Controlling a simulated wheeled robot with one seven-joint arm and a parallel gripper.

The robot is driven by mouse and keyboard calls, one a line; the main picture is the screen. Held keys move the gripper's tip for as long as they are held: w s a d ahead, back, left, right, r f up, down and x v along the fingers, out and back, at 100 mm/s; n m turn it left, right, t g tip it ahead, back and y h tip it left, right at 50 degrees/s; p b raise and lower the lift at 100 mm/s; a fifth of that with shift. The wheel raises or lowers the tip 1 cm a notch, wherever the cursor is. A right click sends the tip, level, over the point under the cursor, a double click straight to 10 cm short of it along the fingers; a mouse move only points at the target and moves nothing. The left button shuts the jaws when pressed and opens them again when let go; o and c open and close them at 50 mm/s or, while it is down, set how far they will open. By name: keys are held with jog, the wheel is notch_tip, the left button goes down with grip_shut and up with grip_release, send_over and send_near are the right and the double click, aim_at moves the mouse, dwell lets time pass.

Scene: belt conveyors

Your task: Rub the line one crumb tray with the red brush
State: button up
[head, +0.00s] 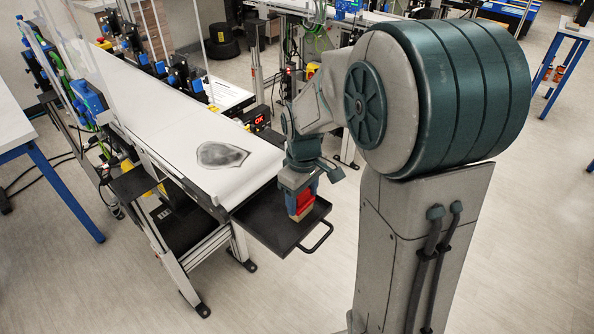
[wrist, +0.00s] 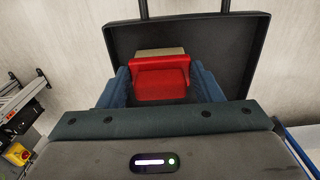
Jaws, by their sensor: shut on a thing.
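The red brush (head: 304,202) has a red body and a pale tan bristle block pointing down. My gripper (head: 300,190) is shut on the red brush, which also shows between the two blue fingers in the wrist view (wrist: 160,80). The line one crumb tray (head: 262,226) is black and shallow, with a raised rim and a handle, at the near end of the white belt. The brush is over the tray's right part, low down. I cannot tell whether the bristles touch the tray floor. The tray also fills the upper middle of the wrist view (wrist: 235,50).
The white conveyor belt (head: 150,118) runs back to the left and carries a dark grey smudge-like patch (head: 222,155). A red-lit display (head: 260,119) stands beside the belt. A white table with blue legs (head: 50,168) is at the left. Bare floor lies in front of the tray.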

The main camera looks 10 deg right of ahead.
jog(key=shift+s+d, duration=0.55)
jog(key=shift+s+f, duration=0.1)
jog(key=shift+s, duration=0.05)
jog(key=w+a, duration=0.2)
jog(key=w, duration=0.1)
jog(key=shift+a, duration=0.15)
notch_tip(320, 180, up, 4)
jog(key=shift+f+p, duration=0.15)
jog(key=shift+p, duration=0.95)
jog(key=shift+r+p, duration=0.6)
jog(key=shift+r, duration=0.1)
notch_tip(320, 180, up, 3)
jog(key=shift+r+p, duration=0.15)
jog(key=shift+p, duration=1)
